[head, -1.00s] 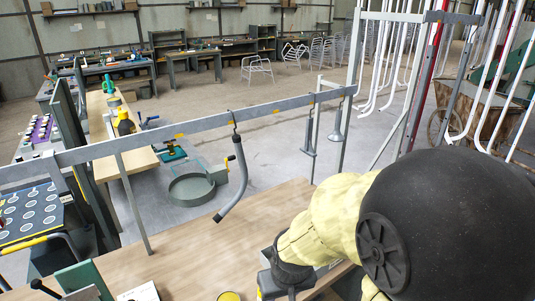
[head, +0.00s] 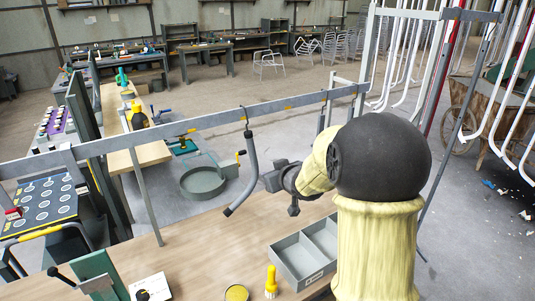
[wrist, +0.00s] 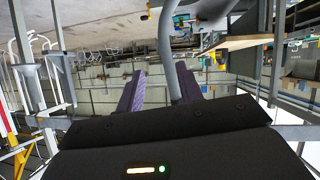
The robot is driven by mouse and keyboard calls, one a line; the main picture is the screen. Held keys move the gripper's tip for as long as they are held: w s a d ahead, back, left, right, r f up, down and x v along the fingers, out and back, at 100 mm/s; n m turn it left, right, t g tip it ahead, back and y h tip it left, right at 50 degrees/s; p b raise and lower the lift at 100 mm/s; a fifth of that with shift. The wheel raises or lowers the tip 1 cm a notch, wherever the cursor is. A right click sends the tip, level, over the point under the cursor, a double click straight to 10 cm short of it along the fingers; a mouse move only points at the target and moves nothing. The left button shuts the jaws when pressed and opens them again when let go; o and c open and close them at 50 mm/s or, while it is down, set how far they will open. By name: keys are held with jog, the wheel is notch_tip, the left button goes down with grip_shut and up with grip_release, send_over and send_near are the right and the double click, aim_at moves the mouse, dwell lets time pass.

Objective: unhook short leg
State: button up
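The short leg is a grey bent tube (head: 250,165) hanging from a hook (head: 245,117) on the long metal rail (head: 200,130). Its lower end bends to the left above the wooden bench. My gripper (head: 266,181) is just to the right of the tube, at about its middle height. In the wrist view my gripper (wrist: 160,88) has its two purple fingers apart, and the tube (wrist: 168,50) shows in the gap, closer to the right finger. I cannot tell whether a finger touches it. The tube hangs free of any grip.
A grey divided bin (head: 306,250), a yellow brush (head: 271,283) and a round yellow-topped tin (head: 237,293) are on the wooden bench (head: 190,255). White bent tubes (head: 410,60) hang at the right. Another grey part (head: 321,122) hangs further along the rail.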

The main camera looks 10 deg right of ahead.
aim_at(253, 148)
jog(key=w+r+n+t+y, duration=0.1)
jog(key=w+r+n+y, duration=0.1)
jog(key=w+r+y, duration=0.1)
jog(key=shift+w+a+r+t, duration=0.3)
jog(key=shift+w+a+r, duration=0.15)
jog(key=shift+w, duration=0.35)
jog(key=shift+w+f, duration=0.1)
jog(key=x, duration=0.8)
jog(key=shift+a, duration=0.1)
grip_shut()
